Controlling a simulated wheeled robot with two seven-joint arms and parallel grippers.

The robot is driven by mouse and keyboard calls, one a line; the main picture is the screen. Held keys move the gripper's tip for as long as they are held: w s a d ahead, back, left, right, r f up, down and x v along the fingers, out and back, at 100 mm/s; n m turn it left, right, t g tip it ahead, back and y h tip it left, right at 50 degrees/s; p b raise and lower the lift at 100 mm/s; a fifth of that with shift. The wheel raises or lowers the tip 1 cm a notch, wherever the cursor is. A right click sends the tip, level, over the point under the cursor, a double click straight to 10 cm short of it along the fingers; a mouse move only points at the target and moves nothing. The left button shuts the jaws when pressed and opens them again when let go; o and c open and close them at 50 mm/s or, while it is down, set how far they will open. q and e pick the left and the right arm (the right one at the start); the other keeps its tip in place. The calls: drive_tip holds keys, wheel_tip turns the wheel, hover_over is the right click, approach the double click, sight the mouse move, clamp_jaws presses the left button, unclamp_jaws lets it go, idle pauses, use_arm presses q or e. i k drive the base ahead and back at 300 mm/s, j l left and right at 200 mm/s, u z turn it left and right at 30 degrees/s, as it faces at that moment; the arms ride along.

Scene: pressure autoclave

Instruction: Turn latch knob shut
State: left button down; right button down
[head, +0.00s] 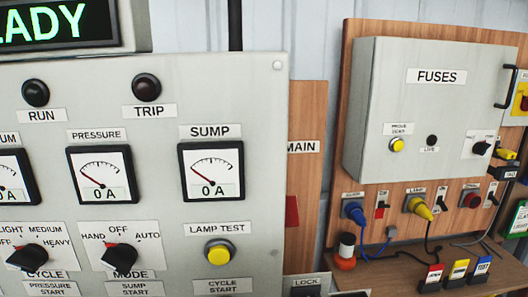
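A grey box labelled FUSES (432,110) is mounted on a wooden board at the right, and its door looks closed. A small black knob (481,148) sits on a white label plate at the lower right of that door. The plate's print and the knob's exact angle are too small to read. A black handle (506,86) is at the door's upper right edge. Neither of my grippers is in view.
A large grey control panel (262,130) fills the left, with a mode knob (120,257) and a cycle knob (27,257). Below the fuse box are a blue plug (354,211), a yellow plug (419,207) and a wooden shelf (392,274) with small coloured tagged items.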

sight(481, 148)
drive_tip(key=l+z, duration=0.1)
drive_tip(key=z, duration=1.25)
